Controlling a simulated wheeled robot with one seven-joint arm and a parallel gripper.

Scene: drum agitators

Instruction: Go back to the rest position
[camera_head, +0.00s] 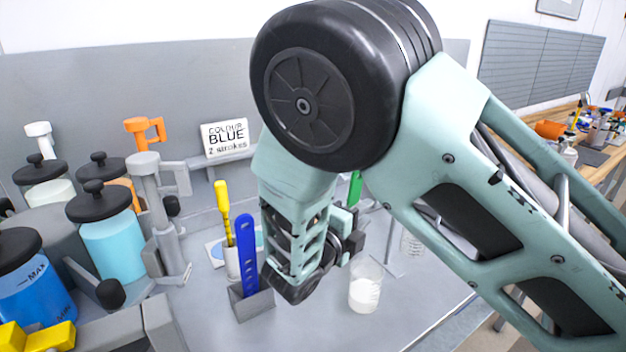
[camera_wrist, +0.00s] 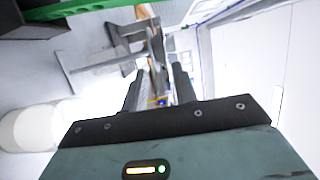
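My gripper (camera_head: 350,235) hangs above the grey worktop, mostly hidden behind my own arm in the head view. In the wrist view my gripper (camera_wrist: 159,88) shows two dark fingers standing apart, with nothing held between them. A clear beaker with white contents (camera_head: 365,288) stands upright on the worktop, just right of and below my gripper. A pale, blurred round shape (camera_wrist: 35,125) at the left of the wrist view may be this beaker. A green piece (camera_head: 355,188) shows behind my gripper, partly hidden.
A blue paddle (camera_head: 246,252) stands in a grey holder (camera_head: 252,304). A yellow-handled tool (camera_head: 224,210) stands in a white cup (camera_head: 232,263). Black-lidded jars, one light blue (camera_head: 113,245), crowd the left. A sign (camera_head: 225,138) reads "COLOUR BLUE 2 strokes". Bare worktop lies in front (camera_head: 310,325).

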